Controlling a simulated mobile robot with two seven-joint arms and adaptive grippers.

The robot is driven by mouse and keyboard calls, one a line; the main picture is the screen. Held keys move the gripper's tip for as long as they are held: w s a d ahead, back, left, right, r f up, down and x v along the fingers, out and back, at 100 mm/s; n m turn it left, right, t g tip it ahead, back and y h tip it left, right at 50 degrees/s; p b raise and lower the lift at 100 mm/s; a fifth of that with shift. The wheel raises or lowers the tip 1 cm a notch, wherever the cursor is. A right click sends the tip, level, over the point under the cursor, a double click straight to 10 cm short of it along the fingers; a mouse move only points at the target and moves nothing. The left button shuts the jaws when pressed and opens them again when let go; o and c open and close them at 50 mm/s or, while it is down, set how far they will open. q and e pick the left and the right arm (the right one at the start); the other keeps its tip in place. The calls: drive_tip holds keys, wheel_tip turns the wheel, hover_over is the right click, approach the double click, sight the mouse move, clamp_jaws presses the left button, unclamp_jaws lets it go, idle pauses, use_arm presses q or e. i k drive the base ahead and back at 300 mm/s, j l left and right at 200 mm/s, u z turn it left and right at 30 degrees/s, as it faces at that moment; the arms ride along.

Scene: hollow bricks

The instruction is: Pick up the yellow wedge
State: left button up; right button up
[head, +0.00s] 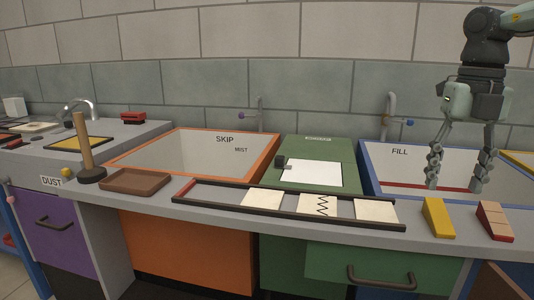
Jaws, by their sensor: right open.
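The yellow wedge (437,217) stands on the grey counter's front strip at the right, in front of the blue-rimmed basin. Its thin end points up and back, and nothing holds it. My right gripper (456,188) hangs from the upper right with its fingers pointing down. It is open and empty, above the basin marked FILL, behind and a little right of the wedge in the picture. My left gripper is out of view.
A red wedge with pale faces (494,222) stands right of the yellow one. A dark rack (290,204) with pale tiles lies to the left. Taps (390,115) rise behind the basin (375,180). An orange-rimmed basin (274,152) lies farther left.

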sight(435, 211)
drive_tip(key=k+j, duration=0.9)
drive_tip(key=k, duration=0.1)
